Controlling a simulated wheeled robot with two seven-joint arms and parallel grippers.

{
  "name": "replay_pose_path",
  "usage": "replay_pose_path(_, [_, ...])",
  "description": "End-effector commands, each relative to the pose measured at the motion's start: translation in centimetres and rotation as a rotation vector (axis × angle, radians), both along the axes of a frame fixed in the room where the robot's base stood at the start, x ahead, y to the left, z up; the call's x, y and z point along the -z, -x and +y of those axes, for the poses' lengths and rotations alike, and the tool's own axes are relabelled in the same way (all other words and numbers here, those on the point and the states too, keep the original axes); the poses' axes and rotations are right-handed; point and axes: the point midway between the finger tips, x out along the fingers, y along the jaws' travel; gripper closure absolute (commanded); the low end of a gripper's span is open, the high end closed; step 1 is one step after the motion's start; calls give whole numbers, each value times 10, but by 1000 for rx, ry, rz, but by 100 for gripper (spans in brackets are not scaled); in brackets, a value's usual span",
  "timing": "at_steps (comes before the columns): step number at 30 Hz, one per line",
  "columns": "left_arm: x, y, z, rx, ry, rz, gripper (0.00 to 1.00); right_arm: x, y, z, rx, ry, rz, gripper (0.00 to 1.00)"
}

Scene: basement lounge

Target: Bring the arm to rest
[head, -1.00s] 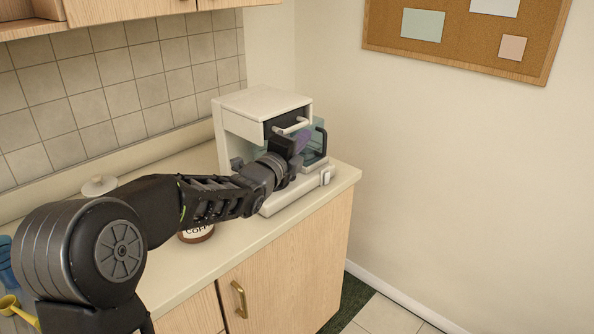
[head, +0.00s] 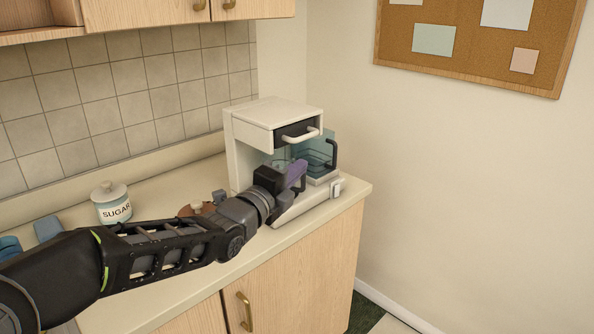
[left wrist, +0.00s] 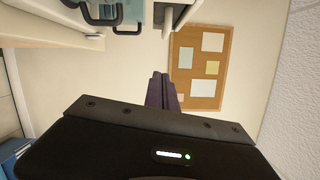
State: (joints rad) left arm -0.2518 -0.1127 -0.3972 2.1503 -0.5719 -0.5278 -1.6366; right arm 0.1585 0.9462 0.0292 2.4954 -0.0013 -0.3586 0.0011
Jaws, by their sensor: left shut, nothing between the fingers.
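My left arm comes in from the left in the head view, stretched low over the counter. Its gripper (head: 297,172) is in front of the white coffee maker (head: 262,118), near the glass carafe (head: 318,152). I cannot tell whether it touches the machine. The purple fingers are shut with nothing between them; they also show in the left wrist view (left wrist: 161,90), pointing toward the wall. The carafe sits in the coffee maker with its dark handle to the right. My right gripper is not in view.
A sugar jar (head: 112,203) stands on the counter (head: 165,190) behind my arm. A brown lidded jar (head: 197,209) is mostly hidden by the arm. Blue items lie at the far left. Cabinets hang above. A corkboard (head: 470,45) is on the right wall.

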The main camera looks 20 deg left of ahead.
Motion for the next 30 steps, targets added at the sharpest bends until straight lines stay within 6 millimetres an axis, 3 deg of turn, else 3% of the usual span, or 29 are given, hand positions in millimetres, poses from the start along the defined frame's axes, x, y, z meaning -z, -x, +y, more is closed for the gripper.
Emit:
replay_pose_path(13, [0, 0, 0, 2, 70, 11, 100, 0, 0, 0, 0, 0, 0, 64])
replay_pose_path(16, [4, 0, 2, -2, 220, 41, 100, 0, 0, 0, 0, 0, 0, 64])
replay_pose_path(19, [20, 1, -6, -6, 484, 111, 100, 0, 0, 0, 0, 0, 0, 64])
replay_pose_path(20, [34, -1, -15, -5, 579, 154, 100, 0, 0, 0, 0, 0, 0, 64])
replay_pose_path(25, [161, 3, -69, -113, 1088, 482, 100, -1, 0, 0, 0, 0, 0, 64])
replay_pose_path(30, [292, 41, -110, -346, 1432, 770, 100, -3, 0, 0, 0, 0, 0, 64])
